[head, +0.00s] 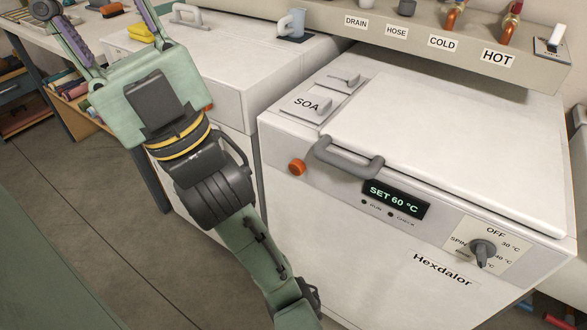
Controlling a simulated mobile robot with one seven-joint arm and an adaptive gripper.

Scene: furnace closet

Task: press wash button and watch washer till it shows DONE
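The white washer (340,240), labelled Hexdalor, stands at the right with its top lid (470,140) down. Its display (396,199) reads "SET 60 °C" in green. Two small lamps below the display look dark. A round orange button (297,167), unlabelled in this view, sits on the upper left of the washer front. A grey dial (482,249) at the right has OFF, SPIN and temperature marks; its pointer is turned downward. My gripper (95,15) is at the upper left, away from the button, with its purple fingers spread and nothing visible between them. One fingertip is cut off by the frame.
A grey bar handle (348,157) juts out beside the orange button. A shelf with taps (440,38) runs behind the washer. Floor (60,220) is clear at left.

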